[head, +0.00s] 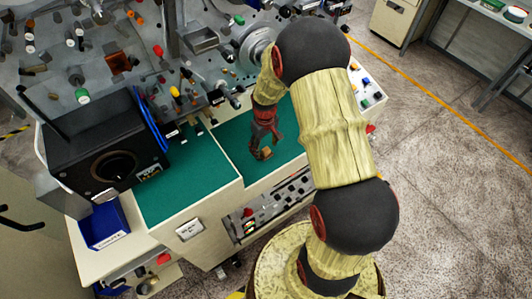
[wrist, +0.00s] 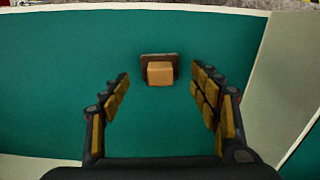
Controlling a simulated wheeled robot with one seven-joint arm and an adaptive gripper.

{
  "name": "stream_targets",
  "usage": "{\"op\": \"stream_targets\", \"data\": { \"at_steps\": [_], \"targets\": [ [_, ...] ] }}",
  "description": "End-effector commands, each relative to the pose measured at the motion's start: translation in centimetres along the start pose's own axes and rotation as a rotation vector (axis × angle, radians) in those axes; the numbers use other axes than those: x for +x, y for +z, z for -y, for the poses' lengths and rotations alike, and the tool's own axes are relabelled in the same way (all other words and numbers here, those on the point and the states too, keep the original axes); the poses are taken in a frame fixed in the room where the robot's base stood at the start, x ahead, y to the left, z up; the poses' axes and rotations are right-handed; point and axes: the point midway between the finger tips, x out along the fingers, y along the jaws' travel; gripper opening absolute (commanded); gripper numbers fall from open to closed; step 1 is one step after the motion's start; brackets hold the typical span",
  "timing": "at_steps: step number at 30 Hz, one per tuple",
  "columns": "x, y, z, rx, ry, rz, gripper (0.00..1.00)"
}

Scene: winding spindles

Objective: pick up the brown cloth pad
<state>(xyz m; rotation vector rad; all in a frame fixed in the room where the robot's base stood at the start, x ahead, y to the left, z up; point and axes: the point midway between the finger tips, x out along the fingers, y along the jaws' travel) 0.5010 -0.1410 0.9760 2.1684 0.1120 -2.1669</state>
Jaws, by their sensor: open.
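The brown cloth pad (wrist: 159,73) lies on the green work surface in the wrist view. It is a light tan block with a darker brown flat part behind and around it. In the head view a small tan bit of it (head: 267,152) shows at my gripper's tips. My gripper (wrist: 160,85) is open, with one finger on each side of the pad and clear gaps between. Nothing is held. In the head view my gripper (head: 262,150) points down over the right green surface; its height above the surface is hard to tell.
The green mat (head: 185,185) at left is bare. A black box with a round dial (head: 115,165) and a blue bin (head: 103,226) stand further left. A metal panel with many spindles (head: 130,60) rises behind. A control panel (head: 275,205) runs along the front edge.

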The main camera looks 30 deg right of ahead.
Motion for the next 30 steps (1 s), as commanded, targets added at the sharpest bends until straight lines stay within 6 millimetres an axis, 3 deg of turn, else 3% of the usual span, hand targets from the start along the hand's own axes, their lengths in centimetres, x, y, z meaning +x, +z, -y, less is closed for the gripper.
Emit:
{"op": "stream_targets", "data": {
  "at_steps": [4,11,30],
  "targets": [
    [1.9,0.0,0.0,0.000,-0.002,0.000,0.62],
    [2.2,0.0,0.0,-0.001,-0.001,-0.001,0.62],
    [2.1,0.0,0.1,-0.001,-0.002,0.000,0.26]
  ]
}}
